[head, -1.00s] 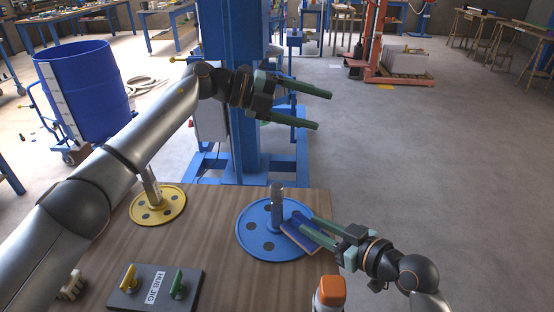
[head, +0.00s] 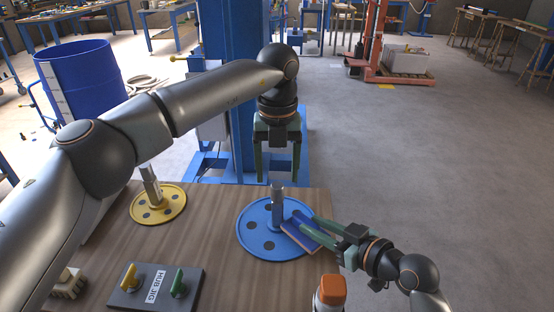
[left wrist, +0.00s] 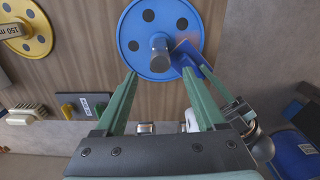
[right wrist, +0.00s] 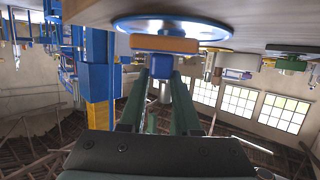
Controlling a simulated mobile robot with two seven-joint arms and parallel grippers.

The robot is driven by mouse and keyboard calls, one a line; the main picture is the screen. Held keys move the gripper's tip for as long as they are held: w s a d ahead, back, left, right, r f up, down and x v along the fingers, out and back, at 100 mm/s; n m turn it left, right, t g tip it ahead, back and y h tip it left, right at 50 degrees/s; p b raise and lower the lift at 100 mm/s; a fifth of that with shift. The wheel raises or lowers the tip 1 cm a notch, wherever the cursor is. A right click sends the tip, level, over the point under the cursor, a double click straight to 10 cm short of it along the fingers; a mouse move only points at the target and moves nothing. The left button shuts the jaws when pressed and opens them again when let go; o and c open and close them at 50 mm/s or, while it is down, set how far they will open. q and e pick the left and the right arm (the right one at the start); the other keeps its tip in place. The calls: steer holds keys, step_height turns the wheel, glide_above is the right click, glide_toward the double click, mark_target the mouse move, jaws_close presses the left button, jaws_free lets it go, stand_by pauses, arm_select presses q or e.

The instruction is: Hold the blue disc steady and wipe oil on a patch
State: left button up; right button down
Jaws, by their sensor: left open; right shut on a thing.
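The blue disc (head: 255,243) with dark round spots lies on the wooden table, its grey shaft (head: 277,208) upright at its middle. My left gripper (head: 278,180) is open and empty, pointing down above the shaft. In the left wrist view the shaft end (left wrist: 159,50) shows just beyond and between the open fingertips (left wrist: 159,74). My right gripper (head: 315,230) is shut on a blue wiping pad (head: 298,238) with a brownish edge, which lies over the disc's right part. In the right wrist view the brownish pad edge (right wrist: 165,45) is against or close under the disc (right wrist: 190,28); contact is unclear.
A yellow disc (head: 170,208) with its own shaft stands at the left of the table. In front are a dark hub jig plate (head: 156,290), a brush (head: 68,284) and an orange-capped bottle (head: 331,290). A blue machine column (head: 229,60) rises behind the table.

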mark_target(277, 200)
arm_select(q)
step_height(277, 200, down, 10)
steer(key=shift+r, duration=0.2)
jaws_close()
stand_by(0.7)
stand_by(0.8)
stand_by(0.5)
stand_by(0.8)
